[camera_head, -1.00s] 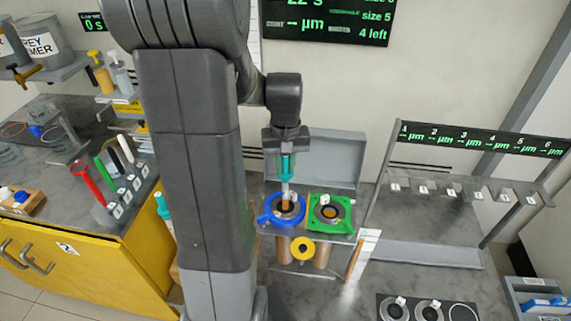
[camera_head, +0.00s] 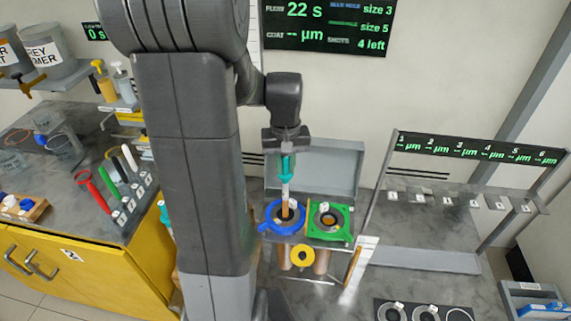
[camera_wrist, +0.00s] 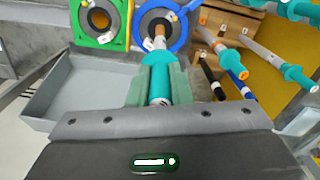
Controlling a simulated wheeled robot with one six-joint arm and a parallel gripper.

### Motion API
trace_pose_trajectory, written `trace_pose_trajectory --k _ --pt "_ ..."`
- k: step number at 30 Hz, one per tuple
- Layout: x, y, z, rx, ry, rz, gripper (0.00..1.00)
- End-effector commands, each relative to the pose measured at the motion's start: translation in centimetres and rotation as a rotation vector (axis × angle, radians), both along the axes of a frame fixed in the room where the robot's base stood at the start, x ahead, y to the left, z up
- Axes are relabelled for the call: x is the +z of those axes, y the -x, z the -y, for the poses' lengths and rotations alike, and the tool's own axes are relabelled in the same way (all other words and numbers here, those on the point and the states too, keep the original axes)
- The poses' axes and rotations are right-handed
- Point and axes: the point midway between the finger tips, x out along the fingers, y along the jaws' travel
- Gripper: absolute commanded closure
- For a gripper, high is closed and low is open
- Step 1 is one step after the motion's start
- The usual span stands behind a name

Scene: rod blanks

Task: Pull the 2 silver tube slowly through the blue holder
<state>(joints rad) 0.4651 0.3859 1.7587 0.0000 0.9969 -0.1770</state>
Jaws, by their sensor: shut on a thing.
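My gripper (camera_head: 287,153) is shut on the teal collar of the silver tube (camera_head: 286,184) and holds it upright above the blue holder (camera_head: 266,222). In the wrist view the gripper pads (camera_wrist: 158,85) close around the teal collar (camera_wrist: 160,78). The tube's pale part shows below the collar, and an orange-brown length follows down to the holder's ring. The tube's lower end is hidden inside the blue holder, which also shows in the wrist view (camera_wrist: 182,27). I cannot read a number on the tube.
A green holder (camera_head: 345,234) sits right beside the blue one. A grey tray (camera_head: 330,163) stands behind them. A numbered rack (camera_head: 480,150) is at the right. Other collared rods (camera_wrist: 275,62) lie near the gripper. The wall display (camera_head: 330,22) reads 22 s.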

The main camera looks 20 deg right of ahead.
Motion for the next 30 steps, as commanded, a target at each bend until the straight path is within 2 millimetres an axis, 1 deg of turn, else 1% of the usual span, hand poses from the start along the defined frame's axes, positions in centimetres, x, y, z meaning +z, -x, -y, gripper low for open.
trace_pose_trajectory --k 1,3,30 --pt "0.6 0.0 0.0 0.000 0.000 0.001 1.00" --pt "1.1 0.0 0.0 0.000 0.000 0.001 1.00" --pt "6.5 0.0 0.0 0.000 0.000 0.001 1.00"
